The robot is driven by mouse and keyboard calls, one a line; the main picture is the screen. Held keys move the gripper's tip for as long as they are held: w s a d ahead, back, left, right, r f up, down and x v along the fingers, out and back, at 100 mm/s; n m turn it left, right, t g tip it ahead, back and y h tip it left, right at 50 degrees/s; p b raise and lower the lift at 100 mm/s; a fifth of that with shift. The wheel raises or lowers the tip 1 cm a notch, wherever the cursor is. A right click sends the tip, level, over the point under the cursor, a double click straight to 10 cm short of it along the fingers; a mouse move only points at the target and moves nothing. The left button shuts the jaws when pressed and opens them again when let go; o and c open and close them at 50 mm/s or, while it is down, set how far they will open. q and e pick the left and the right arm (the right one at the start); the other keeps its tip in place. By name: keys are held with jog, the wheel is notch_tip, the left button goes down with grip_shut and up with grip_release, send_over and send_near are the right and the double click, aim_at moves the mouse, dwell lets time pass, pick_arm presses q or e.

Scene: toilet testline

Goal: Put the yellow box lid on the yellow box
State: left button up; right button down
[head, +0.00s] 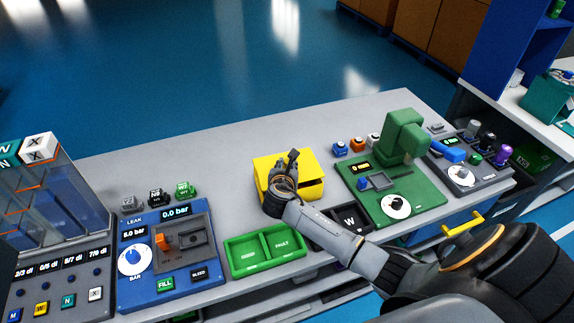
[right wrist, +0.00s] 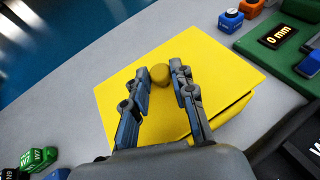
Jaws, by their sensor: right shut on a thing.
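The yellow box lid (head: 306,163) is a flat yellow plate with a round knob (right wrist: 161,75) on top. It lies over the yellow box (head: 312,190), with a dark gap between them at the front right. In the right wrist view the lid (right wrist: 215,75) hides most of the box (right wrist: 232,112), and its edge sits skewed to the box's edge. My right gripper (head: 289,160) is above the lid, its fingers on both sides of the knob, shut on it. The fingers show clearly in the right wrist view (right wrist: 160,70). My left gripper is not in view.
A green two-part tray (head: 265,250) stands in front of the box. A blue leak tester (head: 165,248) is to the left and a green press station (head: 395,190) to the right. The bench behind the box is clear.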

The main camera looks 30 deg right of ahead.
jog(key=shift+f, duration=0.35)
jog(key=shift+f, duration=0.1)
jog(key=shift+f, duration=0.5)
jog(key=c, duration=1.1)
grip_release()
jog(key=shift+r, duration=0.25)
jog(key=v, duration=1.2)
jog(key=shift+r+b, duration=0.35)
jog(key=shift+b, duration=0.05)
